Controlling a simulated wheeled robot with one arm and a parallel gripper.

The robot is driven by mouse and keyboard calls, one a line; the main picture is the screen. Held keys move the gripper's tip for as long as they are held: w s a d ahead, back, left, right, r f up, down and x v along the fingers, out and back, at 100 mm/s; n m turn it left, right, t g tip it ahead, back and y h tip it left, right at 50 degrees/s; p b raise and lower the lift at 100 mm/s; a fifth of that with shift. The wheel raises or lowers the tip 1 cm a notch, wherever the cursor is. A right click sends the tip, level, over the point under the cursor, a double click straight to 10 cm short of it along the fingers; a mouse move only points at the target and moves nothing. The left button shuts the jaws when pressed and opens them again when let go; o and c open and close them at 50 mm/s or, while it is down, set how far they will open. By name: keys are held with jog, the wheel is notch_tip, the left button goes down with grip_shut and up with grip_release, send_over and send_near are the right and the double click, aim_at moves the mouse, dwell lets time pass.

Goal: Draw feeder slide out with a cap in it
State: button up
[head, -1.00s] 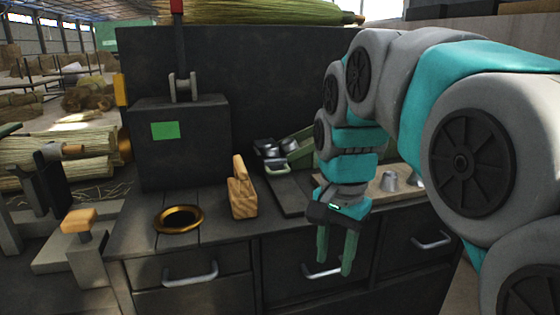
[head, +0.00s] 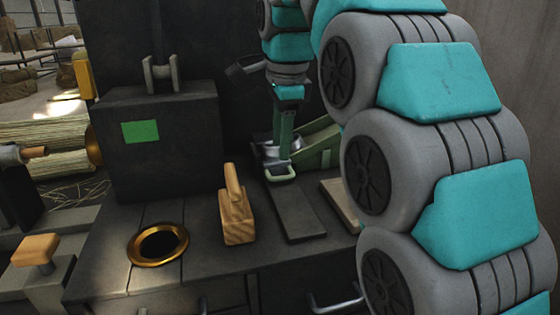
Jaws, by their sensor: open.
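The green feeder (head: 322,147) stands on the bench against the dark back panel. Its slide shows a pale green loop handle (head: 280,173) at the front, over a dark flat track (head: 298,211). A shiny metal cap (head: 297,142) shows behind the handle, partly hidden by my gripper; I cannot tell how it sits in the slide. My gripper (head: 284,155) points down right at the feeder, its fingers just above and behind the handle. It is open, though the fingers overlap in this view. I cannot tell whether they touch the handle.
A wooden block with an upright grip (head: 236,210) stands left of the track. A brass-rimmed hole (head: 158,243) is further left, before a dark box with a green label (head: 141,132). My arm hides the right side, where a board edge (head: 340,200) shows.

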aim_at(280, 177)
jog(key=shift+w+a+f, duration=0.1)
jog(key=shift+w+f, duration=0.05)
jog(key=shift+f, duration=1)
jog(key=shift+w+d+f, duration=0.1)
jog(key=shift+w+f, duration=0.1)
jog(key=shift+f, duration=0.95)
jog(key=shift+w+a+f, duration=0.1)
jog(key=shift+w+f, duration=0.05)
jog(key=shift+f, duration=1)
grip_shut()
